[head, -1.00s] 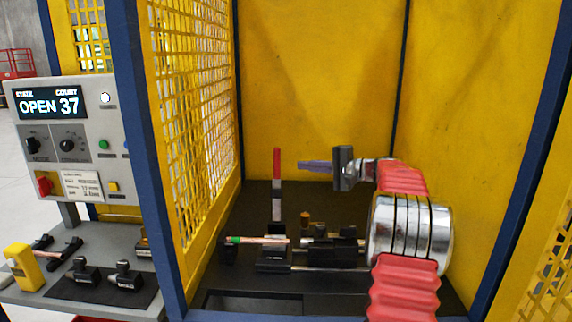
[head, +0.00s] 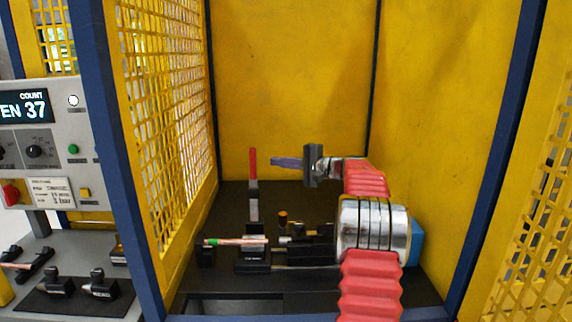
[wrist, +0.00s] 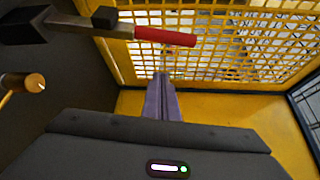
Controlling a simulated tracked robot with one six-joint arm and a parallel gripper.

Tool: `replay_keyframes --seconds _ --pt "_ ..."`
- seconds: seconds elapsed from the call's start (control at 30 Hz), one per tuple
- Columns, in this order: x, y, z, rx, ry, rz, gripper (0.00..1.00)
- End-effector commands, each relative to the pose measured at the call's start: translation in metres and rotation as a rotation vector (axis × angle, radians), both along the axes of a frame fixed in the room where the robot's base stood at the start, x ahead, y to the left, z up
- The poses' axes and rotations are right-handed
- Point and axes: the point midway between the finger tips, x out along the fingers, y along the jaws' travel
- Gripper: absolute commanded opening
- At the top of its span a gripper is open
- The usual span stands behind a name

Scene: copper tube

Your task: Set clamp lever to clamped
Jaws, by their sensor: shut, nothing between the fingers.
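The clamp lever (head: 253,178) stands upright on the black fixture, with a red grip over a grey metal shank. In the wrist view the lever's red grip (wrist: 165,36) crosses the top, beyond the fingertips and apart from them. My gripper (head: 275,162) is at the height of the red grip, to its right, with its purple fingers pointing left toward it. In the wrist view my gripper's fingers (wrist: 162,82) lie together with nothing between them. A copper tube (head: 240,241) with a green end lies across the fixture below.
Yellow mesh (head: 160,120) closes the left side, and yellow panels (head: 290,80) close the back. A control panel (head: 35,145) with a display reading 37 stands outside at left. A brass-topped post (wrist: 30,84) shows in the wrist view.

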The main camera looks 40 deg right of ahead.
Motion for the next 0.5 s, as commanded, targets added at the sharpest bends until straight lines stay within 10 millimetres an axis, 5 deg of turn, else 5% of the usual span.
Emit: replay_keyframes --seconds 0.5 --pt "0.052 0.024 -0.005 0.0 0.0 0.002 0.0"
